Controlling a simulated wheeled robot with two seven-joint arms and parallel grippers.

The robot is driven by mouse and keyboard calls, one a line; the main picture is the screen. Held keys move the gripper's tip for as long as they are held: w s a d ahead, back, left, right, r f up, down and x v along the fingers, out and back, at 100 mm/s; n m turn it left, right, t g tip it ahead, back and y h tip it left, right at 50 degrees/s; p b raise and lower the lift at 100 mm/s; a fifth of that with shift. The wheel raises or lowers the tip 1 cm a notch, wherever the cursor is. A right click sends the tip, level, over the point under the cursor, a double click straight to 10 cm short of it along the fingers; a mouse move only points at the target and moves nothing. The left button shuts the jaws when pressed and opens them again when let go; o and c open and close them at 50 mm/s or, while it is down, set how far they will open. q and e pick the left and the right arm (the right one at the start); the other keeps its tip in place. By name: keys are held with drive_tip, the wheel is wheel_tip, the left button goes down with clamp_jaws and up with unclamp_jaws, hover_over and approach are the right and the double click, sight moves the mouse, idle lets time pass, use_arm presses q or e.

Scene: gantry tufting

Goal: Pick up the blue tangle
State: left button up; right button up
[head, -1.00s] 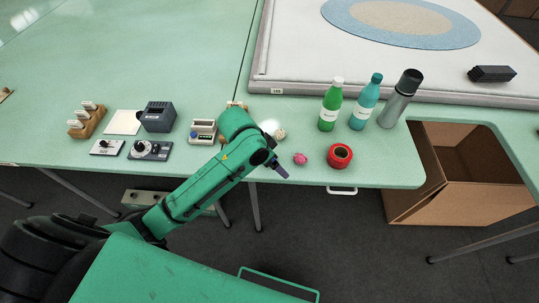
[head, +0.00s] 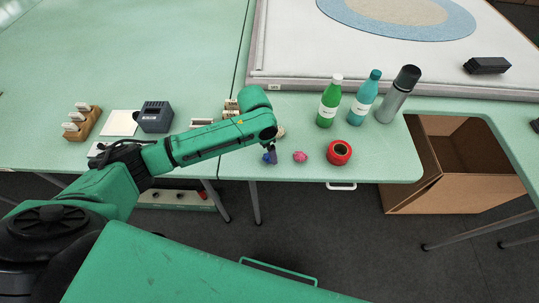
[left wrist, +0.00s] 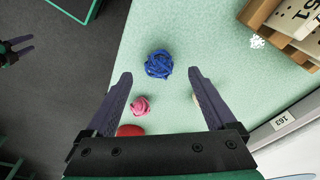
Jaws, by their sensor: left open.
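The blue tangle (head: 266,158) lies on the green table near its front edge, partly hidden by my left gripper (head: 271,156) in the head view. In the left wrist view the blue tangle (left wrist: 159,64) shows whole, a loose ball of blue strands. My left gripper (left wrist: 160,74) is open and empty. Its fingertips appear on either side of the tangle's lower part in that view, with no visible contact; I cannot tell the height gap.
A pink tangle (head: 300,157) and a red roll (head: 339,152) lie to the right of the blue tangle. Green (head: 329,101), teal (head: 365,95) and grey (head: 398,95) bottles stand behind. A cardboard box (head: 460,165) is at the right. Wooden racks (left wrist: 290,30) are near in the wrist view.

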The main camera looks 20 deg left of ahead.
use_arm(q)
drive_tip(key=shift+w+d+f, duration=0.1)
drive_tip(key=shift+d+f, duration=0.05)
drive_tip(key=shift+f, duration=0.8)
drive_tip(key=shift+w+d+f, duration=0.1)
drive_tip(key=shift+f, duration=0.85)
drive_tip(key=c, duration=1.4)
drive_tip(key=shift+r, duration=0.1)
